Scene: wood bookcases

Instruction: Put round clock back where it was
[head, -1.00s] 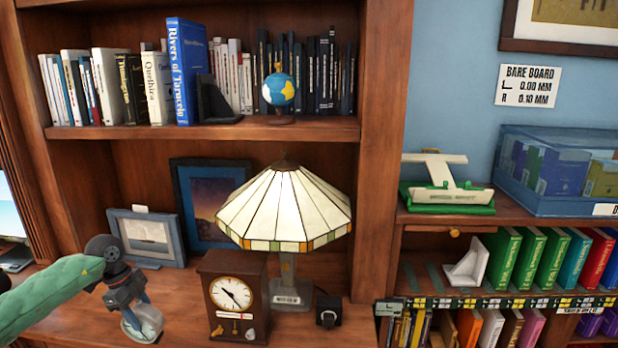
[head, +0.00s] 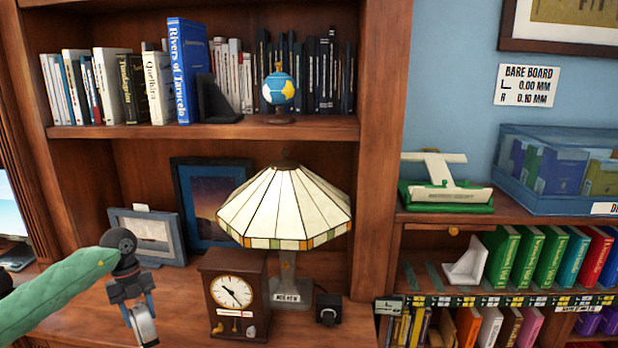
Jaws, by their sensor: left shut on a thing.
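My left gripper (head: 137,312) points down over the wooden counter at the lower left. It is shut on a small round pale-rimmed thing, which I take to be the round clock (head: 145,328). The clock shows nearly edge-on, so its face is hidden. Its lower edge is near the counter top, and I cannot tell whether it touches. My right gripper is out of view.
A brown pendulum clock (head: 235,295) stands right of the gripper, beside a stained-glass lamp (head: 285,208) and a small black box (head: 328,309). A grey picture frame (head: 148,236) leans behind the gripper. The counter (head: 185,305) between gripper and pendulum clock is clear.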

